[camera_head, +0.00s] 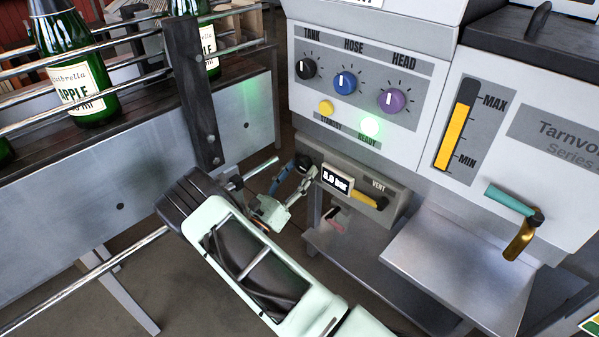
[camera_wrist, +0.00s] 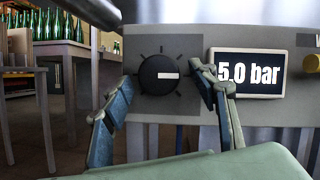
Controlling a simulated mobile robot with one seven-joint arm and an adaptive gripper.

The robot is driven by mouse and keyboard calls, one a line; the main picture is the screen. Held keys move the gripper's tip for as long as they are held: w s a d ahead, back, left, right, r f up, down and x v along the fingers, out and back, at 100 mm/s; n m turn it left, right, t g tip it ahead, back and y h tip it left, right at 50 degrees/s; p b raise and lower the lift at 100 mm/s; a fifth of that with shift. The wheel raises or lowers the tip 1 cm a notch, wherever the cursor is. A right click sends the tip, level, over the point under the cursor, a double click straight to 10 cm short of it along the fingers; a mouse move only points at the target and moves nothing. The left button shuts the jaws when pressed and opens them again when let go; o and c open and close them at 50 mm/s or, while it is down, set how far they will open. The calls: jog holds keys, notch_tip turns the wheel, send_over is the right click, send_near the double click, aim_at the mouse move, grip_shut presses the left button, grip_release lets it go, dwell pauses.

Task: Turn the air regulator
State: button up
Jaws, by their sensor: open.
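The air regulator is a round black knob (camera_wrist: 158,75) with a white pointer, in the middle of the wrist view. In the head view my gripper (camera_head: 290,190) is at the left end of the regulator panel, and the knob is largely hidden there.
A yellow vent lever (camera_head: 369,199) sits right of the display. Above are the tank, hose and head knobs (camera_head: 345,83) and a lit green ready lamp (camera_head: 370,127). A metal shelf (camera_head: 455,262) juts out at right. A conveyor with railings (camera_head: 185,90) and bottles stands left.

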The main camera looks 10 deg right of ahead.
jog(key=shift+w+r, duration=0.1)
jog(key=shift+c, duration=0.7)
jog(key=c, duration=1)
jog(key=shift+n+p, duration=0.35)
jog(key=shift+n, duration=0.05)
